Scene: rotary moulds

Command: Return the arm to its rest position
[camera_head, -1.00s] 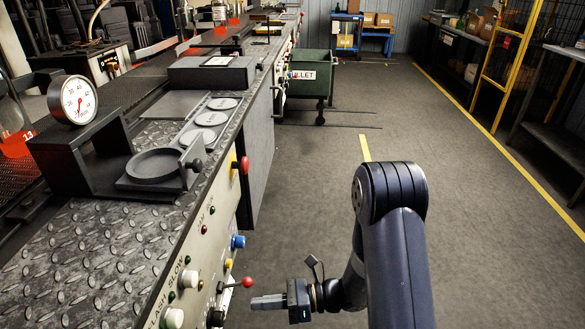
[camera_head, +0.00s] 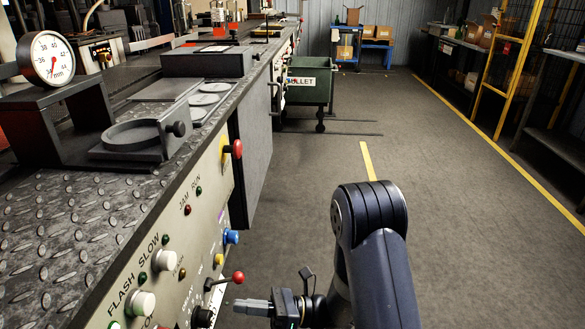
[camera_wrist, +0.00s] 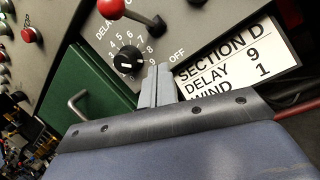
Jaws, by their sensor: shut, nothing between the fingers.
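My arm (camera_head: 375,240) is bent, with its dark elbow raised at the lower right of the head view. My gripper (camera_head: 240,306) is low beside the machine's control panel (camera_head: 205,215), pointing left. Its grey fingers are together and empty. In the wrist view my gripper (camera_wrist: 157,72) shows its fingers closed, in front of the panel with a black dial (camera_wrist: 127,62) and a red-knobbed lever (camera_wrist: 112,8). I cannot tell whether the fingertips touch the panel.
A dial gauge (camera_head: 47,58) stands on the machine top. A green cart (camera_head: 308,82) is farther ahead. The floor (camera_head: 450,215) right of my arm is clear.

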